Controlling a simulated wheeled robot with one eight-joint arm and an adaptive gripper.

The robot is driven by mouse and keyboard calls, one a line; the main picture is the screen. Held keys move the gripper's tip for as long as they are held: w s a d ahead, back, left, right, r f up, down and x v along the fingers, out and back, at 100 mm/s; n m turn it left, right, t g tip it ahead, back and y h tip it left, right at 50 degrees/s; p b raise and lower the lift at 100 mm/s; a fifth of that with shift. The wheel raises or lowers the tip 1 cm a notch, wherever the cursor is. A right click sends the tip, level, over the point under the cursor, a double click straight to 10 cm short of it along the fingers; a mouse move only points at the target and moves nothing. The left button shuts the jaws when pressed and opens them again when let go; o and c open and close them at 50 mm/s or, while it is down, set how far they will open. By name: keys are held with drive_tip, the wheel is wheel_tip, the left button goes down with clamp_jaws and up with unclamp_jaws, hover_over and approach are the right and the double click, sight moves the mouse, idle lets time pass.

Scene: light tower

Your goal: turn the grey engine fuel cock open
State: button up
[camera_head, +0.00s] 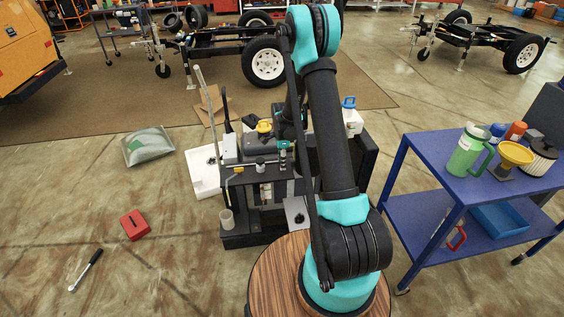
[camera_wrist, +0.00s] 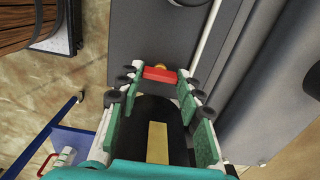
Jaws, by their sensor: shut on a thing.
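My gripper (camera_wrist: 159,82) reaches toward a dark grey surface of the machine (camera_wrist: 160,40) in the wrist view. Its green-padded fingers are shut on a small red piece (camera_wrist: 160,74), which spans the space between the fingertips. A small yellow knob (camera_wrist: 160,65) shows just beyond the red piece. I cannot make out a grey fuel cock apart from these; its handle and turn angle are not clear. In the head view, the engine and its dark stand (camera_head: 247,190) are partly hidden by my arm, and the grip point cannot be seen.
A blue cart (camera_head: 425,150) with a green jug (camera_head: 468,152) and a yellow funnel (camera_head: 513,155) stands to the right. A red box (camera_head: 135,225), a wrench (camera_head: 86,270) and a grey-green bag (camera_head: 147,146) lie on the left floor. A white pipe (camera_wrist: 207,40) runs close beside my fingers.

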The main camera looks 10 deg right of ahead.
drive_tip(key=o, duration=1.2)
drive_tip(key=shift+c, duration=0.2)
wheel_tip(320, 180, up, 12)
drive_tip(key=s+d+r+n+t, duration=0.1)
drive_tip(key=s+r+n, duration=0.35)
drive_tip(key=s, duration=0.35)
drive_tip(key=s+d+r+n+t, duration=0.1)
drive_tip(key=s+d+r+n, duration=0.15)
drive_tip(key=s+n, duration=0.4)
drive_tip(key=s+f+n+t, duration=0.1)
drive_tip(key=s+n, duration=0.5)
drive_tip(key=s, duration=1)
drive_tip(key=shift+s+f+n+t, duration=0.2)
drive_tip(key=shift+s+n+t, duration=0.15)
drive_tip(key=shift+t, duration=0.25)
